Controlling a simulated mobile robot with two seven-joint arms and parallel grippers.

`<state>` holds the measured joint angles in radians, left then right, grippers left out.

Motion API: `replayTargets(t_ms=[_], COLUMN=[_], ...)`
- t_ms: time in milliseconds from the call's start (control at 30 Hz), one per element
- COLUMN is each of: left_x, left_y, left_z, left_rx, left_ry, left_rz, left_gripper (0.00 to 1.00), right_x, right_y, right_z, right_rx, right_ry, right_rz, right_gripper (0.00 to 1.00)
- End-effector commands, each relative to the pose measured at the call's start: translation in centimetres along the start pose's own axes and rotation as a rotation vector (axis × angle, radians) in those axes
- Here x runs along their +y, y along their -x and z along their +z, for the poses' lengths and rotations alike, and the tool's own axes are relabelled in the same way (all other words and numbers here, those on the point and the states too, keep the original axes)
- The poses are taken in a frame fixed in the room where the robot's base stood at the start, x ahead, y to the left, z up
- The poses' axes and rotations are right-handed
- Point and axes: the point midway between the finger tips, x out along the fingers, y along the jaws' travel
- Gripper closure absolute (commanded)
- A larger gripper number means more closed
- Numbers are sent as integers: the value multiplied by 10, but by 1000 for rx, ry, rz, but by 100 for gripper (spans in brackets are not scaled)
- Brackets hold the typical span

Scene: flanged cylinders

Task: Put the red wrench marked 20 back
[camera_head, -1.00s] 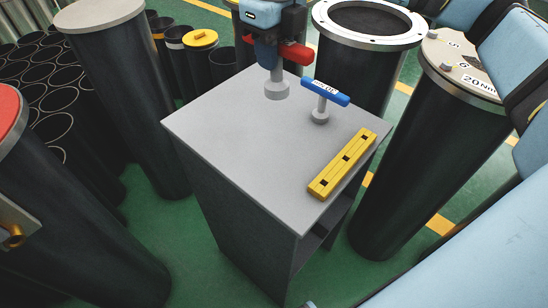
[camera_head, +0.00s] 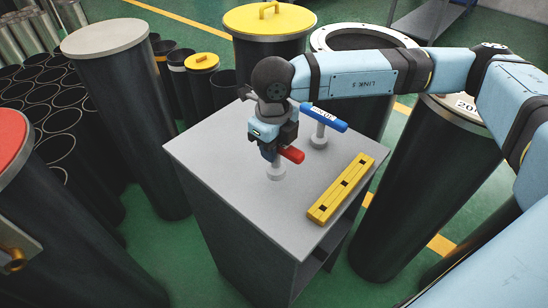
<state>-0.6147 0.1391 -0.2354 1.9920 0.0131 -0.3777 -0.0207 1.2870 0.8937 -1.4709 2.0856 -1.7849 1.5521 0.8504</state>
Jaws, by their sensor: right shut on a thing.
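The red wrench (camera_head: 291,154) has a short red handle and a pale round foot (camera_head: 276,172). My right gripper (camera_head: 268,152) is shut on it from above and hides part of it; no number on it can be read. The wrench is upright over the grey table top (camera_head: 225,155), its foot at or just above the surface; I cannot tell whether it touches. A blue wrench (camera_head: 325,117) stands upright on its own pale foot behind and to the right. My left gripper is not in view.
A yellow bar with dark square holes (camera_head: 341,190) lies along the table's right side. Dark flanged cylinders surround the table, one with a yellow lid (camera_head: 268,20) and one with a pale lid (camera_head: 104,36). The table's front left area is clear.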

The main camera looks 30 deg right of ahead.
Motion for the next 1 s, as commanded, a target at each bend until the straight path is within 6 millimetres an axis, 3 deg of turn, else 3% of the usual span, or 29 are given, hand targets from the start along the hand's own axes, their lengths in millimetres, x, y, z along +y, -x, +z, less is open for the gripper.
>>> replayTargets(t_ms=[333,833,867,933,1000], left_x=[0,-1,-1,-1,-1], left_y=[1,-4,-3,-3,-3], left_z=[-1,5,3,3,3], left_rx=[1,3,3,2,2], left_ry=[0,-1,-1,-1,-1], left_rz=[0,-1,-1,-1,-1], left_gripper=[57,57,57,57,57], right_x=[0,0,0,0,0], right_y=[-38,-48,-46,-46,-46], right_z=[0,0,0,0,0], right_rx=[1,-2,-1,-1,-1], right_ry=[1,1,1,1,0], right_rz=[1,0,0,0,0], right_gripper=[100,100,68,52,49])
